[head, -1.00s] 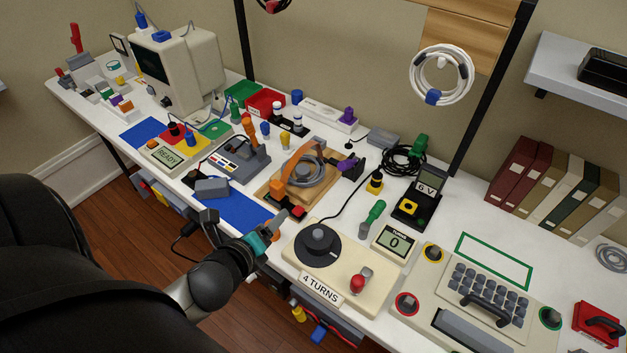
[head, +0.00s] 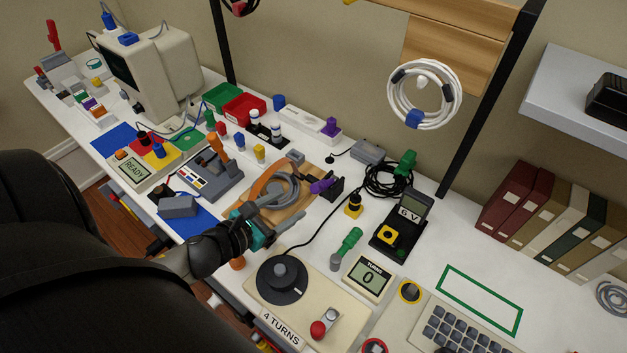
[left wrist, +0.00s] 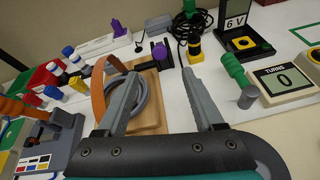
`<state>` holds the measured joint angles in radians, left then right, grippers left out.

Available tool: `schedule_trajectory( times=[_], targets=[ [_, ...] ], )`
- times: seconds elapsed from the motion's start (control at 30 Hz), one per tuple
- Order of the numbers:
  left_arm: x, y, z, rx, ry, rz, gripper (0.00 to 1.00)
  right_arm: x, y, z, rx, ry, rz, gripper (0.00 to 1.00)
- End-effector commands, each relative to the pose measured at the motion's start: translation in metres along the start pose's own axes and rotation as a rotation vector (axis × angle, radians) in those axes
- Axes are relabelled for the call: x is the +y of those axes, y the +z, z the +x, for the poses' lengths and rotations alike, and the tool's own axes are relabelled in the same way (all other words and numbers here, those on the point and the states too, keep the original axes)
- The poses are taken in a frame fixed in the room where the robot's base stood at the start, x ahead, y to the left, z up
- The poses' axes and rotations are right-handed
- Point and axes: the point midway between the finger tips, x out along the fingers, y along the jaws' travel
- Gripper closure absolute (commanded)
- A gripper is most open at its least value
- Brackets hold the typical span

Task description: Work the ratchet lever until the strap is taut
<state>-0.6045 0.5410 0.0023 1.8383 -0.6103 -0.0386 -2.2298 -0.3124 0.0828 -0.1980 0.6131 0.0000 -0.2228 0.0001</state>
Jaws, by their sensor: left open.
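The wooden board (head: 312,199) carries an orange strap (head: 263,184) arched over a coil of grey cable (head: 291,184). At its right end is a dark ratchet with a purple lever (head: 322,186). In the left wrist view the strap (left wrist: 97,92) stands at left, and the purple lever (left wrist: 158,51) lies beyond the fingertips. My left gripper (head: 279,212) is open and empty at the front part of the board, apart from the lever. Its two fingers (left wrist: 161,77) are spread in the left wrist view. My right gripper is not in view.
Right of the board stand a yellow-black plug (head: 353,205) and a green-handled tool (head: 347,247). In front is a cream crank box (head: 262,296) marked 4 TURNS. A counter (head: 367,279) reads 0.

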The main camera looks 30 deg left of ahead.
Motion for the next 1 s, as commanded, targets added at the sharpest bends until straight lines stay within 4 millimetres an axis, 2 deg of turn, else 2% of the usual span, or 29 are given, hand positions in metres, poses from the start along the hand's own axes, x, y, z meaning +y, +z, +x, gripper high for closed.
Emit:
schedule_trajectory(
  times=[0.37, 0.7, 1.0],
  targets=[
    [0.0, 0.0, 0.054, -0.002, 0.001, -0.001, 0.31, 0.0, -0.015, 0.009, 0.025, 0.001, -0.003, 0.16],
    [0.0, 0.0, 0.099, -0.002, 0.002, -0.001, 0.31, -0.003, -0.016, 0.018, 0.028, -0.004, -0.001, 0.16],
    [0.0, 0.0, 0.12, -0.001, 0.0, -0.002, 0.31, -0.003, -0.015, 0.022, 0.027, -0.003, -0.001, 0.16]
  ],
)
